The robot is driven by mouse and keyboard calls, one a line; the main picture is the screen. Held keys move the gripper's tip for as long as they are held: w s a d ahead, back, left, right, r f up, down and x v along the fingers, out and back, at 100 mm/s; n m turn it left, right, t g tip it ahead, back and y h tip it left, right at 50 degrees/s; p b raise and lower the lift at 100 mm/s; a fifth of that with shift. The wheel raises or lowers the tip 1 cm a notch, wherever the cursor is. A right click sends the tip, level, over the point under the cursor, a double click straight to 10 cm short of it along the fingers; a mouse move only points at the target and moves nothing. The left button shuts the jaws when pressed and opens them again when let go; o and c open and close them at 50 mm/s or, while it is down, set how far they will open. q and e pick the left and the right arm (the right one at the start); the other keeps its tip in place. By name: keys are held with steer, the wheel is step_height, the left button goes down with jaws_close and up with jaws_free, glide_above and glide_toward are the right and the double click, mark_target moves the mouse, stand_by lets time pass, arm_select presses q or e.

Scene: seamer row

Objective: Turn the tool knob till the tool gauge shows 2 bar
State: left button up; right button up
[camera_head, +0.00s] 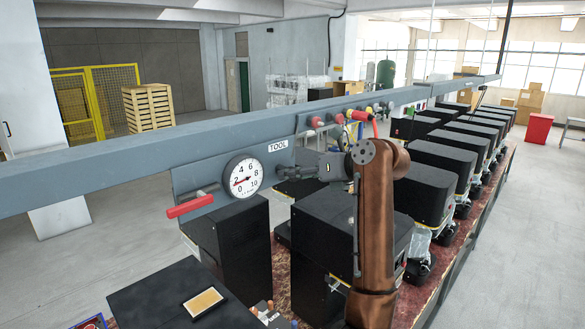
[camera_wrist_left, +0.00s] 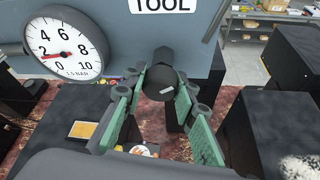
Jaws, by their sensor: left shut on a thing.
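The tool gauge (camera_head: 243,177) is a round white dial on the grey panel, below and left of the TOOL label (camera_head: 278,146). It also shows in the left wrist view (camera_wrist_left: 66,44). Its red needle points left, at or just below the 2 mark. The tool knob (camera_wrist_left: 158,92) is a dark cylinder with a small white mark, right of the gauge. My left gripper (camera_wrist_left: 160,84) is shut on the knob, with a green-padded finger on each side. In the head view the left gripper (camera_head: 287,172) largely hides the knob. My right gripper is not in view.
A red-handled lever (camera_head: 190,205) sticks out below and left of the gauge. A long grey beam (camera_head: 120,150) runs behind. Black boxy units (camera_head: 240,245) stand under the panel and in a row to the right. More red fittings (camera_head: 318,122) sit farther along the beam.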

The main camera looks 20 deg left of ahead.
arm_select(q)
steer(key=shift+r+m, duration=0.15)
steer(key=shift+m, duration=0.15)
stand_by(0.4)
steer(key=o, duration=1.2)
steer(key=shift+c, duration=0.2)
steer(key=v, duration=1.2)
steer(key=shift+w+f, duration=0.2)
